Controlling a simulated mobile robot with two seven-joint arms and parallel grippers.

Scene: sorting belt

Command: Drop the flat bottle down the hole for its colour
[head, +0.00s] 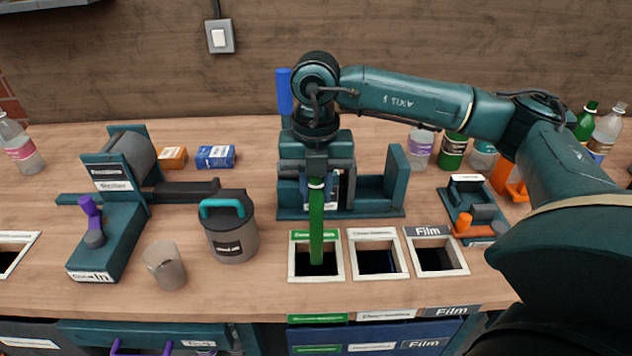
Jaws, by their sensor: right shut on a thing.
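My right gripper (317,178) is shut on the green flat bottle (316,225), near its white-ringed top. The bottle hangs upright and looks narrow from here. Its lower end overlaps the dark opening of the green-labelled hole (294,264); I cannot tell whether it is inside or just above. To the right are a white-labelled hole (374,278) and a hole marked Film (435,273). My left gripper is out of view.
A teal stand (397,175) is close behind the gripper. A lidded grey pot (232,240) and a grey cup (164,266) stand left of the holes. A teal machine (105,225) is farther left. Several bottles (453,150) stand at the back right, partly behind my arm.

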